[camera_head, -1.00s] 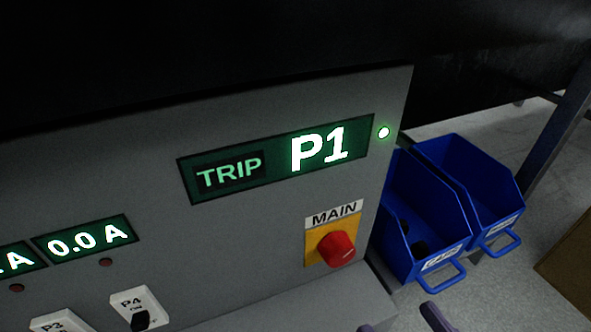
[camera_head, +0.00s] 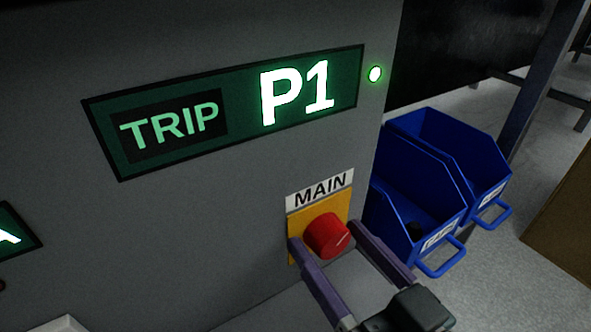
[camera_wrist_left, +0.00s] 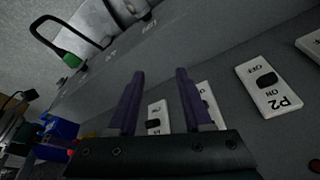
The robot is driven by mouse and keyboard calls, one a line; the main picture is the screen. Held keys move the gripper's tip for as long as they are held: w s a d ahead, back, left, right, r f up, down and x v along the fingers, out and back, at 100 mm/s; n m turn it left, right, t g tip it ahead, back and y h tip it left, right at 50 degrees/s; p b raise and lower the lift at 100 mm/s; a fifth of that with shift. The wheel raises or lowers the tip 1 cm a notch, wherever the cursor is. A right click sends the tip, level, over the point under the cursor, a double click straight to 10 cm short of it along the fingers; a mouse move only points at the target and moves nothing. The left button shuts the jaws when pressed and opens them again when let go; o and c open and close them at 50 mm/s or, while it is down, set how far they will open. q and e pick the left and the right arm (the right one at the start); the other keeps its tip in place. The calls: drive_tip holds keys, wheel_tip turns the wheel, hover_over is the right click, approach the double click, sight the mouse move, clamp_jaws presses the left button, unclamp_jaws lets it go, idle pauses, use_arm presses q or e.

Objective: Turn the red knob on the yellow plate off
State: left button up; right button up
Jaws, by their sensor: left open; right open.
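The red knob (camera_head: 326,236) sits on the yellow plate (camera_head: 298,222) under the MAIN label, at the lower right of the grey panel. A pale mark on its face points up to the right. My right gripper (camera_head: 327,233) is open, with one purple finger at each side of the knob in the picture. I cannot tell whether either finger touches it. My left gripper (camera_wrist_left: 160,72) is open and empty in the left wrist view, in front of the panel's white switch plates.
Blue bins (camera_head: 420,180) stand right of the panel on the grey floor. A P2 switch plate (camera_wrist_left: 270,88) shows in the left wrist view. A brown box (camera_head: 565,230) is at the far right.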

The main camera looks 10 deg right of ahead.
drive_tip(key=c, duration=1.4)
